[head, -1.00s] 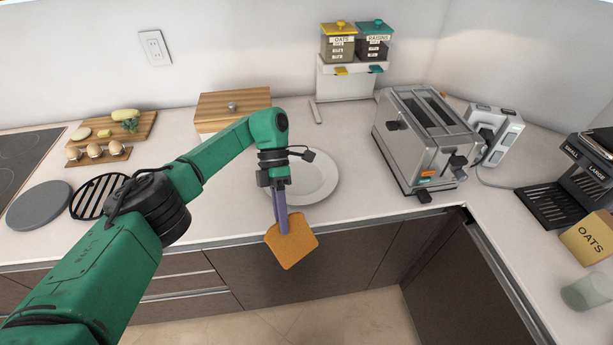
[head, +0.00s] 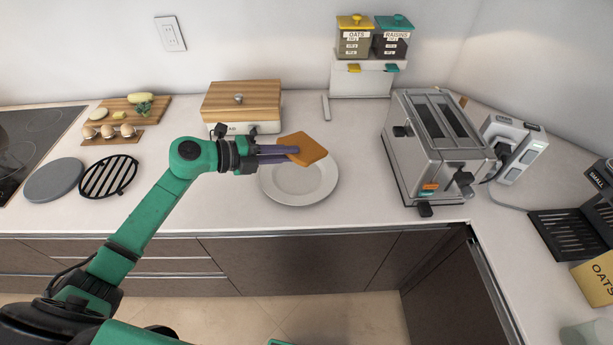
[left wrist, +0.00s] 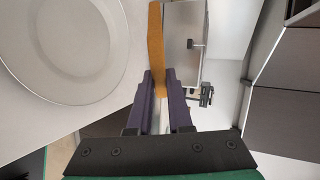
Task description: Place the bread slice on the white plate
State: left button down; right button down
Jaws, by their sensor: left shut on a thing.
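The bread slice (head: 308,149) is tan-orange and held in my left gripper (head: 290,153), whose purple fingers are shut on one edge of it. In the head view the slice overlaps the far part of the white plate (head: 300,192); it appears raised above the counter. The plate is round, empty and lies on the counter. In the left wrist view the slice (left wrist: 157,45) shows nearly edge-on between the fingertips (left wrist: 160,98), and the plate (left wrist: 68,85) is to its left. My right gripper is not in view.
A silver toaster (head: 440,140) stands right of the plate. A wooden-lidded bread box (head: 240,102) is behind my left gripper. A dispenser with oats and raisins (head: 370,55) stands at the back. A black grill rack (head: 108,176) and grey disc (head: 55,180) lie at left.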

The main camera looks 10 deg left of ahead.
pick_arm(q)
jog(key=f+b, duration=0.7)
jog(key=f, duration=0.2)
jog(key=shift+a, duration=0.2)
jog(key=shift+s+f+b, duration=0.1)
jog(key=shift+f+b, duration=0.3)
jog(key=shift+b, duration=0.05)
jog(key=shift+a+r, duration=0.1)
jog(key=c, duration=1.1)
grip_release()
jog(key=shift+o, duration=0.5)
jog(key=p+v, duration=0.2)
jog(key=v, duration=0.5)
jog(key=shift+a, duration=0.1)
jog(key=shift+s+a+r, duration=0.15)
jog(key=shift+s+a, duration=0.1)
jog(key=shift+a, duration=0.05)
